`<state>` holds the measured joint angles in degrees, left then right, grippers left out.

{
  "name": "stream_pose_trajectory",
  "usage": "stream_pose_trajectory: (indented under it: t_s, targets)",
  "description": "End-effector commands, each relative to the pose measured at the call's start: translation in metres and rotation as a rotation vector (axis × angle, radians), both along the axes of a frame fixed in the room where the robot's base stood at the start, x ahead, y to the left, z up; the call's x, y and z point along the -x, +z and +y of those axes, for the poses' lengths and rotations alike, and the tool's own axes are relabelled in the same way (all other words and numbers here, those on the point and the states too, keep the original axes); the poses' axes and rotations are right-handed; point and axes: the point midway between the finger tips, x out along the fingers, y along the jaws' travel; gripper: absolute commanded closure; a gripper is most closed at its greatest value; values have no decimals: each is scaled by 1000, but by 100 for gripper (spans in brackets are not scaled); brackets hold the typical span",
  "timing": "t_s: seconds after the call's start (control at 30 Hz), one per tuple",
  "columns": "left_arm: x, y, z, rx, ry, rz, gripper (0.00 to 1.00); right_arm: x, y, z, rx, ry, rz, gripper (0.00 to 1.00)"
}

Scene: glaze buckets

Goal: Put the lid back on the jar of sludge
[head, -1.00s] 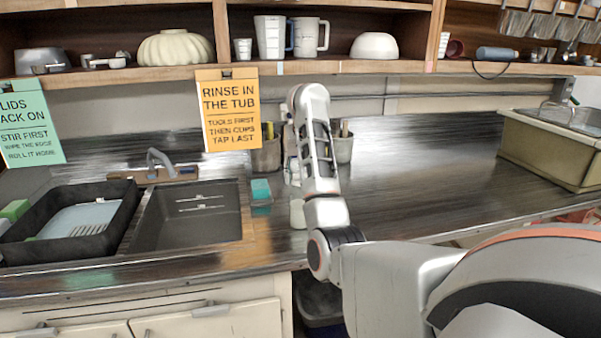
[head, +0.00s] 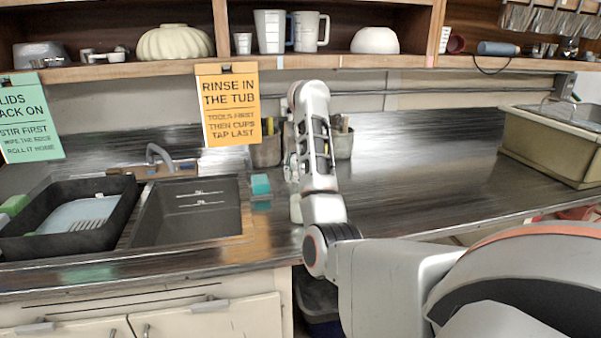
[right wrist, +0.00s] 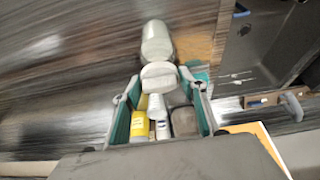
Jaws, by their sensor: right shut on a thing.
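My right gripper (right wrist: 161,84) is shut on a pale, round, disc-like thing (right wrist: 160,74), seemingly the lid, held between its two teal-lined fingers. A pale grey-white cylinder (right wrist: 157,40), which looks like the jar, shows just beyond it in the right wrist view. The views do not settle whether the two touch. In the head view my right arm hides most of this spot, and only a small pale part (head: 296,208) shows beside the arm, near the counter's front edge. The sludge is not visible. My left gripper is not in view.
A sink (head: 188,212) and a black tub (head: 60,235) lie to the left. A teal sponge (head: 261,184) sits close by the arm. Tool pots (head: 266,152) stand at the wall behind. A beige bin (head: 550,146) is at the right; the counter (head: 430,170) between is clear.

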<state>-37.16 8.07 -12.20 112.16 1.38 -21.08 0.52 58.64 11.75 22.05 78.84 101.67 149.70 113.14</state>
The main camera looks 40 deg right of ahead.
Motion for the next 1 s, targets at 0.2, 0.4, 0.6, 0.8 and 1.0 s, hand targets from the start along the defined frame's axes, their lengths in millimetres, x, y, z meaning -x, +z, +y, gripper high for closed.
stream_pose_trajectory:
  t_s: [0.2,0.4,0.6,0.8,1.0]
  targets:
    - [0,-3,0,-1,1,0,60,0,0,0,0,-1,0,69]
    - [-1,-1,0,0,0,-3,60,0,0,0,0,-1,0,69]
    - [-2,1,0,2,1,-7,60,0,0,0,0,-1,0,69]
    - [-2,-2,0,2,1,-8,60,0,-2,0,0,-1,0,69]
    - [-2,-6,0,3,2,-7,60,0,-4,0,0,-1,0,69]
